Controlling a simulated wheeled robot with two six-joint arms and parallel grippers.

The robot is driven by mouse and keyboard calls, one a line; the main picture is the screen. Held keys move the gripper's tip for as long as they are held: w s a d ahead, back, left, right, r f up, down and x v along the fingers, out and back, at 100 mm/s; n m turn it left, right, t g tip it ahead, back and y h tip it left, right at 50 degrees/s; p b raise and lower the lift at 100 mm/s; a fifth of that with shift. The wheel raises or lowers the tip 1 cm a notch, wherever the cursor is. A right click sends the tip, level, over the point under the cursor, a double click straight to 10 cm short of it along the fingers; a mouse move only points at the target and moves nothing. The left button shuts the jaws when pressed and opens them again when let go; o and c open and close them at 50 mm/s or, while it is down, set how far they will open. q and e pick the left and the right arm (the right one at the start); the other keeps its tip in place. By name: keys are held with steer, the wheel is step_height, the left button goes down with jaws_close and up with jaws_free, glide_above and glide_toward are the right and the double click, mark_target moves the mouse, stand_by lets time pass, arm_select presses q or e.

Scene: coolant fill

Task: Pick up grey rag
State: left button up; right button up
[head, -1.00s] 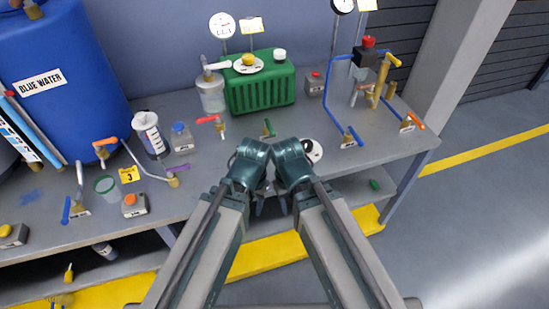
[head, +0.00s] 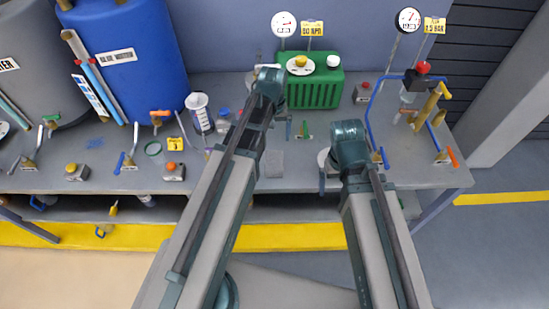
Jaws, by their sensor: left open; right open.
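A flat grey patch that looks like the grey rag (head: 275,164) lies on the bench top between my two arms. My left gripper (head: 288,130) is open, mostly hidden behind its own wrist, and sits beyond the rag toward the green box. My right gripper (head: 323,181) is open, to the right of the rag near the bench's front edge, and partly covered by its wrist. Neither gripper visibly touches the rag.
A green ribbed box (head: 314,92) stands at the back of the bench (head: 230,182). A white round item (head: 324,158) is beside my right wrist. Blue pipework (head: 369,118) stands at right. Small valves, bottles and a blue barrel (head: 145,60) fill the left.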

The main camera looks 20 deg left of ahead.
arm_select(q)
steer(key=b, duration=0.9)
glide_above(274, 162)
steer(key=shift+w+a+f, duration=0.1)
steer(key=shift+f, duration=2.1)
steer(key=shift+w+a+f, duration=0.1)
steer(key=shift+f, duration=2.1)
steer(key=shift+s, duration=0.1)
steer(key=f+b, duration=0.5)
steer(key=shift+d+f, duration=0.15)
steer(key=shift+d, duration=0.05)
steer(key=shift+c, duration=0.2)
steer(key=c, duration=1.1)
steer(key=shift+r, duration=0.2)
